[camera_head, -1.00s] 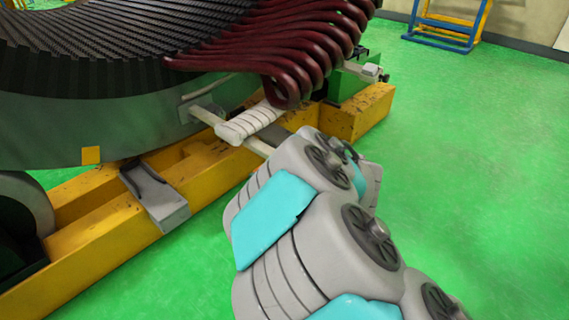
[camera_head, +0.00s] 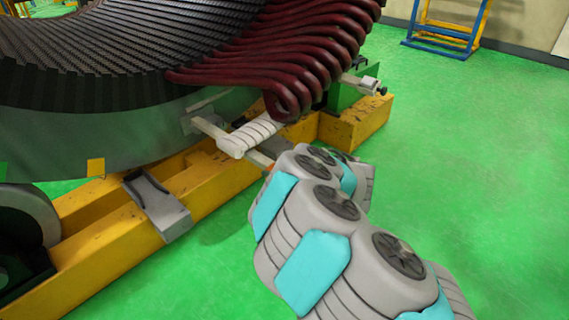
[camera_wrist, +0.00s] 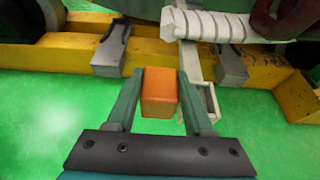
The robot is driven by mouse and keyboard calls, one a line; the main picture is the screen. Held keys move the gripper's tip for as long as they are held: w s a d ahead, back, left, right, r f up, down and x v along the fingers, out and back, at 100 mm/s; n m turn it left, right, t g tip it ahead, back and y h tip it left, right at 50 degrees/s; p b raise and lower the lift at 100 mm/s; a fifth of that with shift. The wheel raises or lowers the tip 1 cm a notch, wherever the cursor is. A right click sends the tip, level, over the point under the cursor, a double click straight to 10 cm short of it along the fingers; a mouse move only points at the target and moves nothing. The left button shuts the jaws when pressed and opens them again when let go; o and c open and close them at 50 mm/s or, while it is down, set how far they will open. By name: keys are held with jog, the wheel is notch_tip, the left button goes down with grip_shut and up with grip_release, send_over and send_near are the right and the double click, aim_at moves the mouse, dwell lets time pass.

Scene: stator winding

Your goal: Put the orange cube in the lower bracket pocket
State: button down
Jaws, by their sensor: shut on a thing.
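The orange cube (camera_wrist: 159,95) is between the two fingers of my gripper (camera_wrist: 159,82) in the wrist view; the gripper is shut on it. In the head view only a small orange bit (camera_head: 270,168) shows beside my arm, which hides the gripper. The lower bracket pocket (camera_wrist: 212,103), a pale square open frame at the end of a bracket bar (camera_wrist: 190,62), is just right of the right finger, which partly covers it. The cube is left of the pocket, apart from it in the picture; their height difference is unclear.
A white wrapped bar (camera_head: 250,134) lies across the bracket bar, below the dark red coils (camera_head: 290,50) of the stator. A yellow beam (camera_head: 110,235) with a grey clamp (camera_head: 158,205) runs below. Green floor (camera_head: 470,150) is clear at right.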

jog(key=w, duration=0.2)
jog(key=w+d, duration=0.1)
jog(key=w, duration=0.1)
jog(key=w+p, duration=0.1)
jog(key=w, duration=0.1)
jog(key=shift+w+d+f, duration=0.15)
jog(key=shift+d+f, duration=0.1)
jog(key=shift+w+d+f, duration=0.15)
jog(key=shift+w+d, duration=0.15)
jog(key=shift+w, duration=0.4)
jog(key=shift+s+f, duration=0.1)
jog(key=shift+f, duration=1.65)
jog(key=shift+f, duration=0.15)
jog(key=shift+c, duration=1.4)
grip_release()
jog(key=shift+r, duration=0.25)
jog(key=v, duration=1.1)
jog(key=shift+s+d+r+b, duration=0.2)
jog(key=shift+s+d+b, duration=0.05)
jog(key=shift+b, duration=0.1)
